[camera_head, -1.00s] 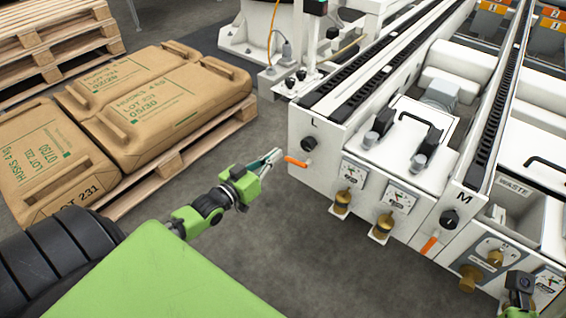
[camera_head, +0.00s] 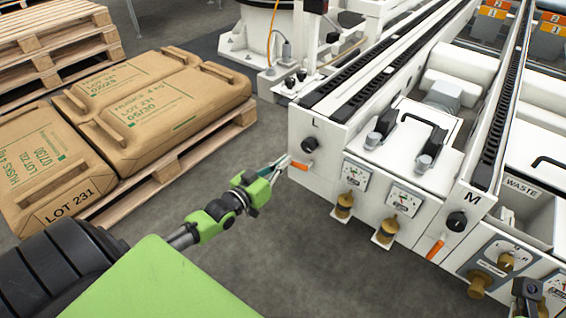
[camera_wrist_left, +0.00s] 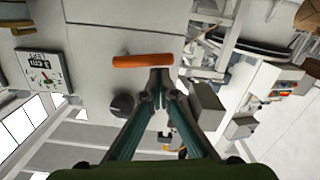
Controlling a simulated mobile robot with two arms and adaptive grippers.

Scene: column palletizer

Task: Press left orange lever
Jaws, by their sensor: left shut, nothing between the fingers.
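The left orange lever (camera_head: 301,165) sticks out of the white machine's front corner, below a black knob (camera_head: 309,144) and the letter L. My left gripper (camera_head: 285,160) is at the lever's left end, its fingertips shut and empty. In the left wrist view the orange lever (camera_wrist_left: 143,61) lies across, just beyond the fingertips (camera_wrist_left: 160,73); I cannot tell whether they touch. A second orange lever (camera_head: 436,249) is under the letter M to the right. Part of my right gripper (camera_head: 527,290) shows at the lower right; its fingers are not clear.
The white machine (camera_head: 330,190) carries gauges (camera_head: 355,176) and brass fittings (camera_head: 343,205) on its front. Brown sacks (camera_head: 150,100) lie on a wooden pallet (camera_head: 165,165) at the left. Grey floor (camera_head: 310,250) is open in front of the machine.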

